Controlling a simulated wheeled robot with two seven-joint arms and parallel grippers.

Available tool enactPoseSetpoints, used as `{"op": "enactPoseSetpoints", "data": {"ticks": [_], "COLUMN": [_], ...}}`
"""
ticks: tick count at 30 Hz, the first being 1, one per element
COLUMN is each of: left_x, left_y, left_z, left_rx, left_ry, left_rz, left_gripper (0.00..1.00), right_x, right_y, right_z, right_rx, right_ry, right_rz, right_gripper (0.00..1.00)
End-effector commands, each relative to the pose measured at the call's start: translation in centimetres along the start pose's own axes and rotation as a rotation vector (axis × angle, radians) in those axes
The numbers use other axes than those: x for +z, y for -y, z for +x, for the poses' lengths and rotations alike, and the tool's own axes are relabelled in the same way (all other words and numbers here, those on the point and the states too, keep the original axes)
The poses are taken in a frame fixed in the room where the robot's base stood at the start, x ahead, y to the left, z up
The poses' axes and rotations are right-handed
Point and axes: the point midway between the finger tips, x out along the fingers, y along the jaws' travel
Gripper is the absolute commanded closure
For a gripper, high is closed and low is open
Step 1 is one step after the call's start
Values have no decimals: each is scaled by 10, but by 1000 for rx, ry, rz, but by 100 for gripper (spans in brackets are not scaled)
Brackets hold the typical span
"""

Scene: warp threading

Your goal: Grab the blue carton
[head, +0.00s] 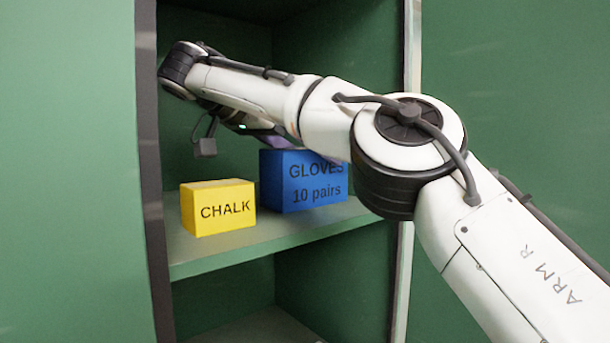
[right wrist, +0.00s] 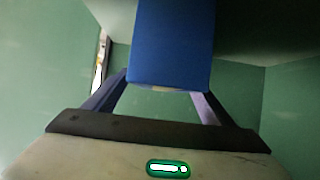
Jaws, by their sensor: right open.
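The blue carton (head: 305,182), labelled "GLOVES 10 pairs", stands on the cabinet's middle shelf, right of the yellow chalk box. My right arm crosses above and in front of it and hides part of its upper edge. My right gripper (head: 268,139) is just above and behind the carton's top left in the head view, mostly hidden by the arm. In the right wrist view the right gripper (right wrist: 160,84) is open, with the blue carton (right wrist: 172,42) showing ahead between its two fingers. I cannot tell whether the fingers touch it. My left gripper is not in view.
The yellow chalk box (head: 218,208) stands left of the carton, near the shelf's front edge. A lower compartment below looks empty. Green panels flank the opening on both sides.

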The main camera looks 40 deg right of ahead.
Motion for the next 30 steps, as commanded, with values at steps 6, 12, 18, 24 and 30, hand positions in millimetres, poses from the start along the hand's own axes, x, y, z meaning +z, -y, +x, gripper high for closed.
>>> {"op": "enactPoseSetpoints", "data": {"ticks": [6,12,18,24,30], "left_x": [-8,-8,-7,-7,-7], "left_y": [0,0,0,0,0], "left_z": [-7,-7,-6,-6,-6], "left_rx": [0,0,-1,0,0], "left_ry": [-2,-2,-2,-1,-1], "left_rz": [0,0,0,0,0], "left_gripper": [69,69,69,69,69], "right_x": [1,1,1,1,0], "right_y": [2,2,2,2,2], "right_z": [31,37,37,37,36], "right_rx": [2,0,0,0,0], "right_ry": [3,0,0,0,-1], "right_rz": [-2,-1,0,0,1], "right_gripper": [23,23,35,69,77]}}
